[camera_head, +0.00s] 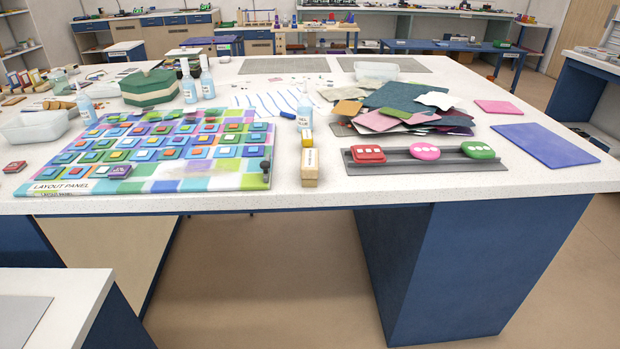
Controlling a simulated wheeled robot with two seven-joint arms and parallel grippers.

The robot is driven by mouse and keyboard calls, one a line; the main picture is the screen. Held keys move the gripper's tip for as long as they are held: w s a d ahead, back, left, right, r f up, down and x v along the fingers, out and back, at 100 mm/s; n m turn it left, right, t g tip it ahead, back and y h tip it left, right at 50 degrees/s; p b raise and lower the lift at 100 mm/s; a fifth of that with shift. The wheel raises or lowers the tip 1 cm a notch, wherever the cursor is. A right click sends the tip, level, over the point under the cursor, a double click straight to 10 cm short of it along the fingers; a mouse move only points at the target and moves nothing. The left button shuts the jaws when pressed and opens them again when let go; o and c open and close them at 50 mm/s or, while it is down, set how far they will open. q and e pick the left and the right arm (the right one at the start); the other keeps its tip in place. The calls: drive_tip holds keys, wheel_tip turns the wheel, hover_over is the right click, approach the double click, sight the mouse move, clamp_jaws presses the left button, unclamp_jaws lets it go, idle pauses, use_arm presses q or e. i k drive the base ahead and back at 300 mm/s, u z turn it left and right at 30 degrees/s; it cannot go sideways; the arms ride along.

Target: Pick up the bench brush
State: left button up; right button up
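Neither of my grippers shows in the head view. I cannot pick out a bench brush for certain. A small pale wooden block-like item (310,167) with a white, marked upper face stands near the front edge of the white worktable (400,184), right of the layout panel. It may be the brush, but its details are too small to tell. Brownish items (62,88) at the far left of the table are also too small to name.
The layout panel (215,180) carries many coloured tiles. Floor (265,270) in front is clear.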

sight(309, 168)
drive_tip(key=k, duration=1.05)
drive_tip(key=z, duration=0.8)
drive_tip(key=i, duration=1.75)
drive_tip(key=u, duration=0.85)
